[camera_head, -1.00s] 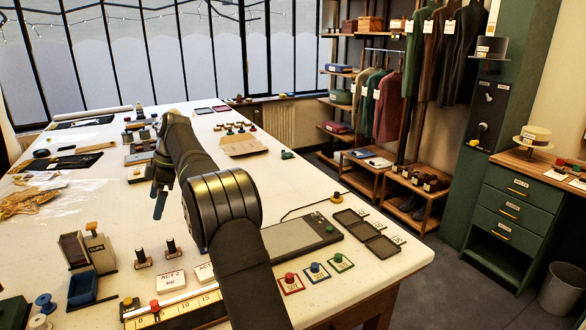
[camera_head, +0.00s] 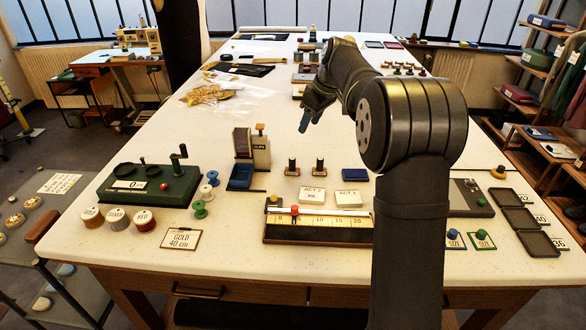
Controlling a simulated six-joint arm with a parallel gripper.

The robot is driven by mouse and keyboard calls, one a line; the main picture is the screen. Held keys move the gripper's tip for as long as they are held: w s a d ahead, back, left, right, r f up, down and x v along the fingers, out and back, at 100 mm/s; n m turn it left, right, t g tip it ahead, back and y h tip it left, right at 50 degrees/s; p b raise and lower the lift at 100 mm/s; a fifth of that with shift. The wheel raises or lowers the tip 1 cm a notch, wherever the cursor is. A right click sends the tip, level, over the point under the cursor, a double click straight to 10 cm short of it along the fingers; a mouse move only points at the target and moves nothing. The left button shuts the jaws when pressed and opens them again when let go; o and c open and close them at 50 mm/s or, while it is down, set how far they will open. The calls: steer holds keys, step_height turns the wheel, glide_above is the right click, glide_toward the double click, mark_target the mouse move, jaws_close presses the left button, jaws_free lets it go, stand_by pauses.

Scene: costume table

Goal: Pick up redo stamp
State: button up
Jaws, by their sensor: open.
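Two small stamps with dark handles and light bases stand upright on the white table, a left one (camera_head: 292,167) and a right one (camera_head: 319,167). Their labels are too small to read, so I cannot tell which is the redo stamp. A blue pad (camera_head: 355,174) lies to their right.
A dispenser marked CLIPS (camera_head: 261,152) with a blue tray (camera_head: 240,178) stands left of the stamps. A ruler block (camera_head: 318,224) lies at the front. A green machine (camera_head: 150,185) and thread spools (camera_head: 145,222) are at left. My arm hides part of the table's right side.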

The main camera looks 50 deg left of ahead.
steer(key=s+d+m+t, duration=0.1)
steer(key=s+m, duration=0.1)
steer(key=m, duration=0.1)
glide_above(292, 158)
steer(key=d, duration=0.3)
steer(key=f, duration=1)
steer(key=shift+s, duration=0.2)
steer(key=shift+a+x, duration=0.2)
steer(key=shift+x, duration=1.4)
steer(key=shift+a+x, duration=0.15)
steer(key=shift+x, duration=1.4)
steer(key=shift+w+r, duration=0.15)
steer(key=shift+r, duration=0.05)
jaws_close()
